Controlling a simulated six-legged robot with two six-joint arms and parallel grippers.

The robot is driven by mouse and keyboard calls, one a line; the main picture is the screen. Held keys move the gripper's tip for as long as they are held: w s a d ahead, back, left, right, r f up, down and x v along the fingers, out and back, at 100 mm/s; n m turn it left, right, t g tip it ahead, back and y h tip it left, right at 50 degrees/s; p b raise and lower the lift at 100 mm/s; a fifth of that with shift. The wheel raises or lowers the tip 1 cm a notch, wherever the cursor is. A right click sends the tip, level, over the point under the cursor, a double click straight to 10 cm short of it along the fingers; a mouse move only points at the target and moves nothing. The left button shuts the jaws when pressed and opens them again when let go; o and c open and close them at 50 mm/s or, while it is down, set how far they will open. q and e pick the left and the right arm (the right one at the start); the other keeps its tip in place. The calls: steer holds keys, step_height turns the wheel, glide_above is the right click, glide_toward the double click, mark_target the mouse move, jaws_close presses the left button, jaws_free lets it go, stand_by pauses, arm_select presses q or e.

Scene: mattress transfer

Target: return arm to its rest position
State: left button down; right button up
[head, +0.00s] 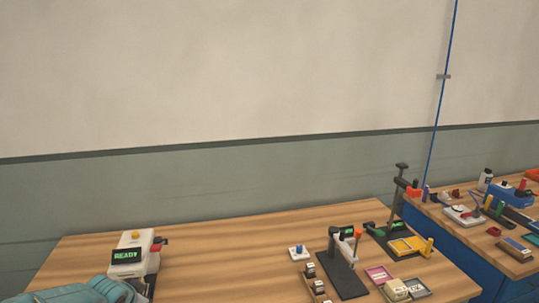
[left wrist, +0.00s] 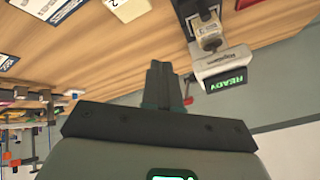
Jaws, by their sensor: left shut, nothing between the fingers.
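My left gripper (left wrist: 168,72) shows in the left wrist view, its dark fingers together with nothing between them. It points toward the wooden table (left wrist: 130,45), with the white machine with the green READY display (left wrist: 210,55) to the right of the fingertips. I cannot tell the gap to the tabletop. In the head view a teal rounded part of my arm (head: 95,292) shows at the bottom left edge, just in front of the READY machine (head: 137,252). The fingers are not visible there. My right gripper is in neither view.
The wooden table (head: 215,262) is clear in its middle. A dark stand (head: 342,270), small trays (head: 380,274) and a lever press (head: 398,205) stand at its right. A blue bench (head: 452,240) with several tools is further right. A wall runs behind.

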arm_select(q)
steer(key=s+d+f+n+g+h, duration=0.2)
steer(key=s+d+f+g+h, duration=0.15)
steer(key=s+d+f, duration=1)
steer(key=s+d+f+n+g, duration=0.2)
steer(key=s+d+f, duration=0.2)
steer(key=s, duration=0.6)
steer(key=s+d+f+n+g+h, duration=0.1)
steer(key=s+d+f+n, duration=0.2)
steer(key=s, duration=0.8)
step_height(320, 180, down, 2)
steer(key=shift+d+f+g+b, duration=0.2)
steer(key=shift+d+g+b, duration=0.2)
steer(key=shift+d, duration=0.45)
steer(key=shift+h, duration=0.25)
